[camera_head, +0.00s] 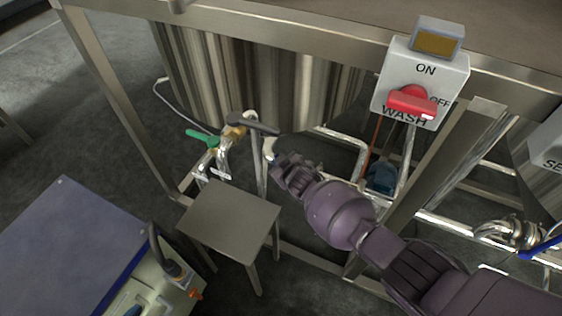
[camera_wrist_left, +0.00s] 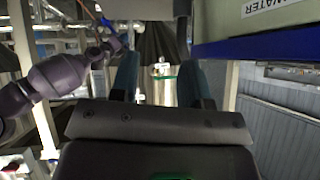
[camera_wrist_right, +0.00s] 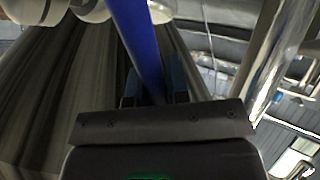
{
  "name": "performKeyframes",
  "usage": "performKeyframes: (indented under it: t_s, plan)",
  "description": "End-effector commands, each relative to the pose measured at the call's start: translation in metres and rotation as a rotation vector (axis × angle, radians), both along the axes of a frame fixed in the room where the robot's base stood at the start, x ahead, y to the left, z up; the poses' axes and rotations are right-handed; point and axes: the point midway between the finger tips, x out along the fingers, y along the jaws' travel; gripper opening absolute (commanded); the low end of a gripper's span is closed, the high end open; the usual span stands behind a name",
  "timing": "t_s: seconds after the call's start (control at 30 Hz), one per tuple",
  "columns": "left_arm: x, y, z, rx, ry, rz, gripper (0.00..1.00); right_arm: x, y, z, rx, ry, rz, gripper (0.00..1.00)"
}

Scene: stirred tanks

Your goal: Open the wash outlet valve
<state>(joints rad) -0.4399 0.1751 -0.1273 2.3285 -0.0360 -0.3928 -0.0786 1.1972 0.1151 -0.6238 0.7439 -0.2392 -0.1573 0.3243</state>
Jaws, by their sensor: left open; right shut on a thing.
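My right arm comes in from the right in the head view, and its gripper (camera_head: 278,160) is low beside the tank pipework. In the right wrist view my right gripper (camera_wrist_right: 153,94) is shut on a long blue handle (camera_wrist_right: 138,40). Just above the gripper in the head view is a dark lever (camera_head: 254,125) on a pipe valve (camera_head: 233,132); I cannot tell whether it is the same handle. A green-handled valve (camera_head: 203,138) is to its left. My left gripper (camera_wrist_left: 158,85) is open and empty; it is not in the head view.
A red switch (camera_head: 411,102) is on the WASH box (camera_head: 420,76). The steel tank (camera_head: 250,75) stands behind the frame. A small steel stand (camera_head: 230,218) and a blue-topped cart (camera_head: 65,240) are in front. Another blue handle (camera_head: 541,247) is at the right edge.

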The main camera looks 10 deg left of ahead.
Motion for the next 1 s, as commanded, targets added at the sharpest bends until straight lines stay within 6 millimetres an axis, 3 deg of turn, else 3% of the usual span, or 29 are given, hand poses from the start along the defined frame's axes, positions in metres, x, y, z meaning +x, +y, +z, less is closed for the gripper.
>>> performKeyframes:
  t_s: [0.13,0.17,0.3,0.67,1.0]
  plan:
    - [-0.001,0.000,0.000,0.000,0.002,0.000,0.43,0.000,-0.001,-0.001,-0.001,0.001,0.000,0.00]
    - [-0.001,0.000,0.000,0.000,0.002,0.000,0.43,0.000,-0.001,-0.001,-0.001,0.001,0.000,0.21]
    - [-0.001,0.000,-0.001,0.001,0.003,0.001,0.43,0.000,0.000,-0.001,0.000,0.000,0.000,0.42]
    - [0.000,0.000,0.003,-0.001,-0.003,0.002,0.43,-0.002,-0.002,0.002,0.001,-0.002,0.000,0.42]
    - [0.001,0.004,0.015,-0.032,-0.004,0.037,0.43,-0.025,-0.020,0.031,0.000,-0.013,-0.001,0.42]
